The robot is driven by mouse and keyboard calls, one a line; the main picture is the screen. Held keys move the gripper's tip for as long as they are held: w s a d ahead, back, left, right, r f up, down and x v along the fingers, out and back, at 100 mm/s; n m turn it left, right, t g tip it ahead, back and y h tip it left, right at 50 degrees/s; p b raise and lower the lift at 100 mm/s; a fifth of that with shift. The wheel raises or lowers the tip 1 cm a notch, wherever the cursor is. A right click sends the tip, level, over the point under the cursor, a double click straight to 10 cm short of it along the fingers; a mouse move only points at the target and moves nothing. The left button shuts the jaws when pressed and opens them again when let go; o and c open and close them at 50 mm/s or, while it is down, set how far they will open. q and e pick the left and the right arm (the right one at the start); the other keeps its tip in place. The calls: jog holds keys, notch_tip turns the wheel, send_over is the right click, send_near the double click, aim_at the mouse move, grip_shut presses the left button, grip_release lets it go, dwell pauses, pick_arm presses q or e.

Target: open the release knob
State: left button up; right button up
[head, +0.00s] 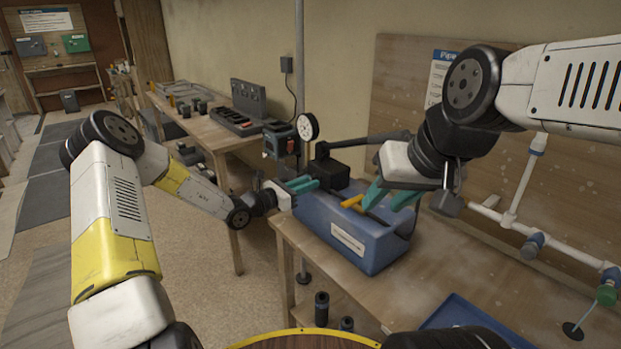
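A blue pump tank (335,231) with a white label stands on the workbench. A black pump block (328,170) sits at its back left, with a round white-faced gauge (308,127) above and a long black lever (365,141) reaching right. A small orange bar (352,201) shows at the tank's top; I cannot tell whether it is the release knob. My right gripper (388,197) is over the tank, its teal fingers apart, just right of the orange bar. My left gripper (302,184) is at the tank's left, by the black block; its finger gap is unclear.
A blue tray (470,318) lies at the front right of the workbench (405,293). White pipes (516,190) with a green knob (607,294) stand at the right. A side table (203,122) holding tools is behind at left. The floor at left is open.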

pick_arm(q)
grip_shut()
jog(key=n, duration=0.8)
jog(key=n, duration=0.8)
